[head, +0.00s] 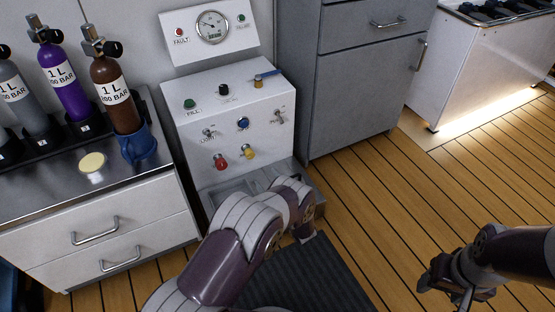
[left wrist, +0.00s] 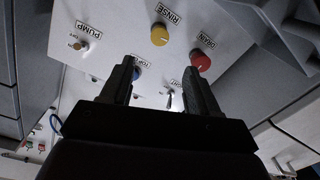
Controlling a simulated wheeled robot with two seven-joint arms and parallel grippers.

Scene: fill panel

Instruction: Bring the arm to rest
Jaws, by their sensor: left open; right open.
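My left arm (head: 235,240) reaches from the bottom of the head view to just below the white control panel (head: 187,110). Its fingers are hidden there behind the wrist. In the left wrist view my left gripper (left wrist: 161,75) is open and empty. Its two fingers point at the panel, which appears turned over. A blue knob (left wrist: 138,73) is partly behind one finger, and a small toggle switch (left wrist: 170,99) shows between the fingers. I cannot tell if the fingers touch anything. My right gripper (head: 455,289) is open and low over the wooden floor, at the lower right.
The panel carries a red knob (head: 220,162), a yellow knob (head: 248,152) and a blue-handled valve (head: 265,75). A pressure gauge (head: 212,26) stands above. Gas bottles, including a brown one (head: 115,95), stand on the left counter. A grey cabinet (head: 355,90) is behind; floor at right is clear.

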